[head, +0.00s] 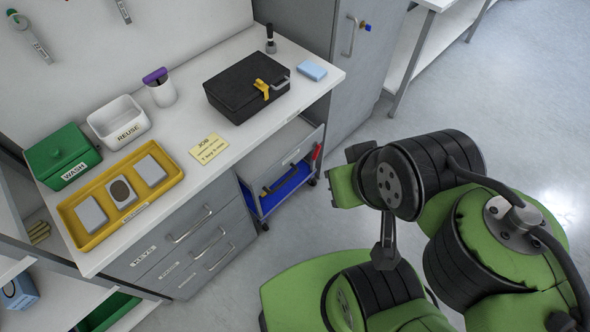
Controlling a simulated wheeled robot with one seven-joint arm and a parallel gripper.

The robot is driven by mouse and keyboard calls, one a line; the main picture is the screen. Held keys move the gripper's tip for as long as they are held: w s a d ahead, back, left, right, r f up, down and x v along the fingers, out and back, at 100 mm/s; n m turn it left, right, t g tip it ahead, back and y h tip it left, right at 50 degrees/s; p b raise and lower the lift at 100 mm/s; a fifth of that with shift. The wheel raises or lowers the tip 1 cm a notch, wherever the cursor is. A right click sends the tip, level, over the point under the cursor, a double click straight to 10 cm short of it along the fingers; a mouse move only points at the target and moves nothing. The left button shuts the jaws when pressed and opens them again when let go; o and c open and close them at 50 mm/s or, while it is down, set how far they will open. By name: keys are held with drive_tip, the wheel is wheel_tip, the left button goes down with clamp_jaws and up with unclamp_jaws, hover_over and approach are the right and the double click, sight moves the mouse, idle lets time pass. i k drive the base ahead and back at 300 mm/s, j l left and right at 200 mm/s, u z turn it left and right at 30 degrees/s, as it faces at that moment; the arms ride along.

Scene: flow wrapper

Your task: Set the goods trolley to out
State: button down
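The goods trolley (290,188) stands low under the right end of the workbench, beside the drawer unit. It has a blue deck, thin grey posts and small dark castors on the floor. A red grip (317,152) shows at its right side. The bench top and a grey front with a handle hide its rear part. A small yellow item shows at the left of the deck. My green and black arm is folded at the right, apart from the trolley. I cannot make out my gripper's fingers in this view.
The workbench (235,133) carries a black case (246,88), a yellow tray (66,211), a green WASH box (62,155) and a white REUSE bin (118,121). A grey cabinet (335,95) stands behind the trolley. The floor (245,265) in front of the drawers is clear.

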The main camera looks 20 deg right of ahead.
sight(264, 168)
drive_tip(key=i+j+u, duration=0.1)
drive_tip(key=u, duration=0.4)
drive_tip(key=i+u, duration=0.15)
drive_tip(key=u, duration=0.3)
drive_tip(key=i+j+u, duration=0.1)
drive_tip(key=u, duration=0.4)
